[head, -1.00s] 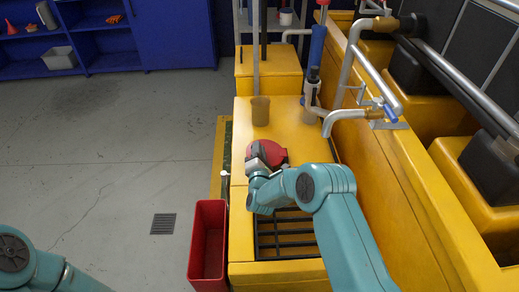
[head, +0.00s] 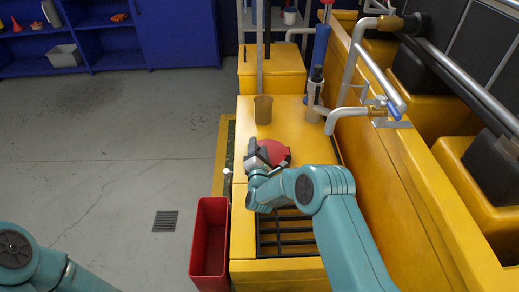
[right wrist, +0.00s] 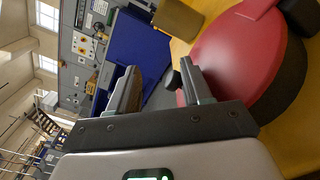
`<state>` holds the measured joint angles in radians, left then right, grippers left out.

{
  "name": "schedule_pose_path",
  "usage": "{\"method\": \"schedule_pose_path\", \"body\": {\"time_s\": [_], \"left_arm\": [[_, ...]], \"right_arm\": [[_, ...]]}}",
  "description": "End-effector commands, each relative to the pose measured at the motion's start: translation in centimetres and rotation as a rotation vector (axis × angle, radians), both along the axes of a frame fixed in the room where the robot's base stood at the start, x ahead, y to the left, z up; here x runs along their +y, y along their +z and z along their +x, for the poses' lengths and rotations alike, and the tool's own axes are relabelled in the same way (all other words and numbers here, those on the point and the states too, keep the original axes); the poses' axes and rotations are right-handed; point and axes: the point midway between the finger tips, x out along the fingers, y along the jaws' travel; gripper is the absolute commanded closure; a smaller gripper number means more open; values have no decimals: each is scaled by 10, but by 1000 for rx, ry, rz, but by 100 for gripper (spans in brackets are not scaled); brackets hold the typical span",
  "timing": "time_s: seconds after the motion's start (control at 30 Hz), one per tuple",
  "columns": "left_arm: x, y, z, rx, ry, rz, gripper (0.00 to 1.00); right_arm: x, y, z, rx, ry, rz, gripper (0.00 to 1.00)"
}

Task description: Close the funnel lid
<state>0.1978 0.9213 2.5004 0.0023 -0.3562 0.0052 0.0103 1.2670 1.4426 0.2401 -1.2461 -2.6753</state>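The funnel lid (head: 276,152) is a red disc on the yellow machine top, partly hidden by my right gripper in the head view. In the right wrist view the red lid (right wrist: 235,55) fills the upper right, with a dark grey round part along its edge. A small dark knob (right wrist: 173,80) stands at its left edge, close to one finger. My right gripper (head: 252,150) is at the lid's left side. Its fingers (right wrist: 160,85) are apart, with the knob near the right-hand finger; I cannot tell whether they touch. My left gripper is out of view.
A brown cup-like container (head: 263,109) stands behind the lid. A red bin (head: 210,238) is on the floor at left. A dark grate (head: 287,236) lies in front. Pipes with a blue-handled valve (head: 393,109) run along the right. The floor at left is open.

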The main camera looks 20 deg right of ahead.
Motion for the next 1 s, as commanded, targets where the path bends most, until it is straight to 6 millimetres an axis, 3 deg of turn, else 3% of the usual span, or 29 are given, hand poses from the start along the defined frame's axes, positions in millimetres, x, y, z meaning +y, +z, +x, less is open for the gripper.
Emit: {"method": "schedule_pose_path", "body": {"time_s": [0.23,0.37,0.8,1.0], "left_arm": [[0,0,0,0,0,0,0],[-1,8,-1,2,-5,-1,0],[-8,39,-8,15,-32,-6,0],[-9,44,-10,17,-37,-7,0]], "right_arm": [[7,-7,-4,16,16,4,48],[11,-7,-19,22,18,5,48],[35,-1,-126,10,7,2,48],[41,-1,-153,2,3,1,48]]}}
